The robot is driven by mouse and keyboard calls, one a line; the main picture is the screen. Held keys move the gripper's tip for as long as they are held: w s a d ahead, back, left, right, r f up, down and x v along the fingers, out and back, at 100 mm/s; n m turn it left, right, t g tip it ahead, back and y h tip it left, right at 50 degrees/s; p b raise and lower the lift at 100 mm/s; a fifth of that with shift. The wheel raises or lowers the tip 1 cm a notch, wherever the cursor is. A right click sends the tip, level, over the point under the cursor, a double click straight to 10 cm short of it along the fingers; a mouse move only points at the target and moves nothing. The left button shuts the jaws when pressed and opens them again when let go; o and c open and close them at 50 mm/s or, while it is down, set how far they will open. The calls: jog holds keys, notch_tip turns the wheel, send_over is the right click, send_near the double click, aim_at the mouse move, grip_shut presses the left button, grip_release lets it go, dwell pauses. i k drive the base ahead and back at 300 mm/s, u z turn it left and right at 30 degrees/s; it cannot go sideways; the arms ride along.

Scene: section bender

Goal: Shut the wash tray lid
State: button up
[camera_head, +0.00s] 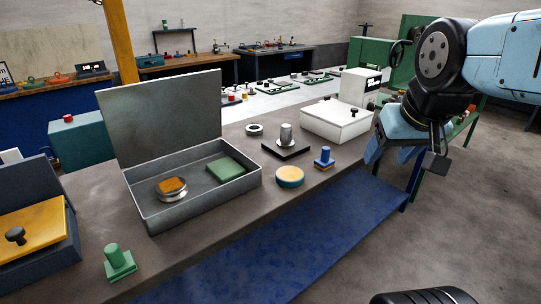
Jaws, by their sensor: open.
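The wash tray (198,208) is a grey metal box on the bench at left centre. Its lid (162,115) stands open, nearly upright along the tray's back edge. Inside the tray lie a green block (226,168) and a round metal piece with an orange top (172,189). My gripper (402,152) hangs at the right, beyond the right end of the white box and well away from the lid. It is open and empty; its fingers are partly hidden by its own wrist.
On the bench (222,250), right of the tray, stand a yellow-topped disc (290,177), a blue stamp-like piece (324,158), a metal cylinder on a dark plate (286,136) and a white box (336,121). A green knobbed block (119,263) and dark box with yellow panel (33,240) stand left.

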aim_at(147, 121)
jog(key=z, duration=0.7)
jog(key=k, duration=0.7)
jog(key=u, duration=1.55)
jog(key=i, duration=1)
